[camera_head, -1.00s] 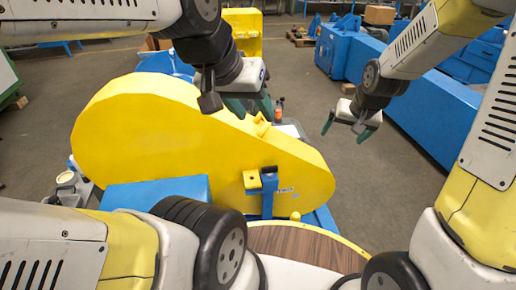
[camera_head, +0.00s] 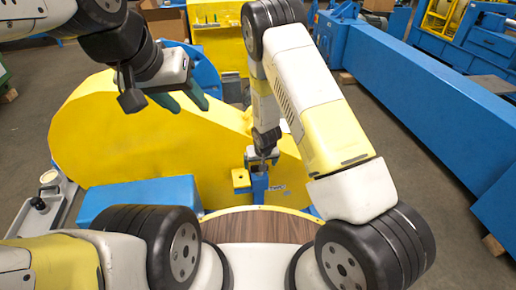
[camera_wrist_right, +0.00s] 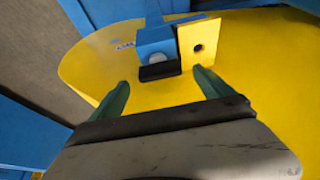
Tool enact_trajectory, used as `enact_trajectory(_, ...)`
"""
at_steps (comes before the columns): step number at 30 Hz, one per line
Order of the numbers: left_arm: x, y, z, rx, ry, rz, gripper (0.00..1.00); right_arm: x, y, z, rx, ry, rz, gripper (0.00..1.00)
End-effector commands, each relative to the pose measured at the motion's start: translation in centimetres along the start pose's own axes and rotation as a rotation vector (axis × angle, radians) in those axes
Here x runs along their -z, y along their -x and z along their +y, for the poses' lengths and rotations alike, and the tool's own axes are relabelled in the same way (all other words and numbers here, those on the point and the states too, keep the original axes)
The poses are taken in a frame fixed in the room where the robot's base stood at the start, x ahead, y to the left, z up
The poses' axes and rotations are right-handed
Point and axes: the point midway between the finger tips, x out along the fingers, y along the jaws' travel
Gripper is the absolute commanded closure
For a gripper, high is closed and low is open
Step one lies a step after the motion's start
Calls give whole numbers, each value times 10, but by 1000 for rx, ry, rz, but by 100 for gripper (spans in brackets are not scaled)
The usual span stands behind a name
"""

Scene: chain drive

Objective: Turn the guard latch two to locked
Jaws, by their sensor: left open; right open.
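The yellow chain guard (camera_head: 150,135) carries a latch on its near face, a blue block (camera_head: 259,186) beside a yellow tab (camera_head: 241,180). I cannot read its number. In the right wrist view the blue block (camera_wrist_right: 158,42) has a black handle (camera_wrist_right: 160,71) at its near end, and the yellow plate (camera_wrist_right: 199,45) has a hole. My right gripper (camera_head: 262,158) is at the latch, partly hidden by its own arm. It is open, its green fingers (camera_wrist_right: 163,92) on either side of the handle, not closed on it. My left gripper (camera_head: 185,102) is open and empty above the guard.
A blue box (camera_head: 140,196) stands before the guard, and a round wooden table top (camera_head: 260,226) is nearest me. A grey tray (camera_head: 48,205) is at the left. A long blue machine (camera_head: 430,110) runs along the right. Grey floor lies between.

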Motion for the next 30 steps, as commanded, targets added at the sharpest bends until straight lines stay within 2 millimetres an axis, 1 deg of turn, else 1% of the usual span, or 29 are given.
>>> enact_trajectory(1,0,0,0,0,0,0,53,-1,-9,0,-1,0,-2,9)
enact_trajectory(3,0,0,0,0,0,0,53,-1,-20,0,0,0,-2,9)
enact_trajectory(7,0,0,0,0,0,0,53,0,-33,0,0,1,0,9)
enact_trajectory(11,0,0,0,0,0,0,53,0,-39,0,1,1,-1,9)
enact_trajectory(18,0,0,0,0,0,0,53,0,-40,0,1,0,0,9)
enact_trajectory(20,0,0,0,0,0,0,53,0,-40,0,1,0,0,21)
enact_trajectory(21,0,0,0,0,0,0,53,0,-40,0,1,0,0,29)
enact_trajectory(23,0,0,0,0,0,0,53,0,-40,0,0,0,0,40)
enact_trajectory(27,0,0,0,0,0,0,53,0,-39,0,0,0,0,68)
enact_trajectory(28,0,0,0,0,0,0,53,0,-39,0,0,0,0,71)
enact_trajectory(30,0,0,0,0,0,0,53,0,-39,0,1,1,0,71)
